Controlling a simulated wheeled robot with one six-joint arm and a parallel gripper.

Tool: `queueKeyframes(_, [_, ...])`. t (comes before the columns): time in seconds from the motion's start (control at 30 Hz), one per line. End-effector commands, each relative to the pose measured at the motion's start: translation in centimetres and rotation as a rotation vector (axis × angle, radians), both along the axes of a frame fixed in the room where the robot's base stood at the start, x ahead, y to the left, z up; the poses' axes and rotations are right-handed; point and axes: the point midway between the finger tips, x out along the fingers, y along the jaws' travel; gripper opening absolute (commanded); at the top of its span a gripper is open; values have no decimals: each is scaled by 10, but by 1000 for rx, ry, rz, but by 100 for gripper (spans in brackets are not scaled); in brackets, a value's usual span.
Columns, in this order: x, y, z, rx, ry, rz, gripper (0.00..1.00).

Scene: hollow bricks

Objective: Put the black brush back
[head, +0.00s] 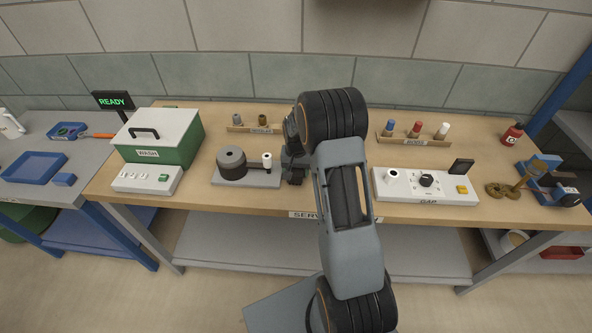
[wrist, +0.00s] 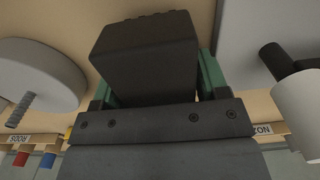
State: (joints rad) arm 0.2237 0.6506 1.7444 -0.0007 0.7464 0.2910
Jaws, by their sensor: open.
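My gripper (head: 293,170) is low over the middle of the wooden bench, right of the grey plate with the dark round block. In the wrist view, a black block (wrist: 148,55) fills the space between my two green-edged fingers. It looks like the black brush, but its bristles do not show clearly. I cannot tell whether the fingers touch it. In the head view my arm and gripper hide it.
The grey plate (head: 245,182) carries a dark round block (head: 231,162) and a white-topped post (head: 267,160). A white device (head: 410,186) stands to the right. Racks with small cylinders (head: 413,138) line the back. A green wash box (head: 170,138) is left. The front bench edge is near.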

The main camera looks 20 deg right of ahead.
Motion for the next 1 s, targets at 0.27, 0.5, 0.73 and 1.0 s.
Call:
queueKeyframes(0.27, [1, 0, 30, -2, -5, 0, 68])
queueKeyframes(0.5, [1, 0, 77, -1, -4, 0, 68])
queueKeyframes(0.73, [1, 0, 109, 0, -2, 0, 68])
queueKeyframes(1.0, [-19, 16, 150, -10, -45, 55, 68])
